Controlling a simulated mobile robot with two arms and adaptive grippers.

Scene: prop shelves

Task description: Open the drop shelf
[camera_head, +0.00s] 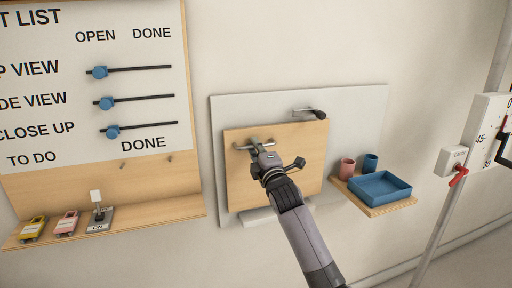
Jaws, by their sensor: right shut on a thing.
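The drop shelf (239,185) is a light wooden panel. It stands upright and flat against a grey backboard (365,110) on the wall. A metal bar handle (241,148) sits near its top left. My right gripper (259,151) reaches up from below and is shut on this handle, hiding part of it. A metal latch with a black knob (319,114) is on the backboard above the panel's top right and points to the right, clear of the panel. My left gripper is not in view.
A small side shelf (388,208) at right holds a blue tray (380,187), a pink cup (347,168) and a blue cup (370,163). At left, a wooden ledge (150,212) carries toy cars and a switch below a list board with sliders. A pole stands far right.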

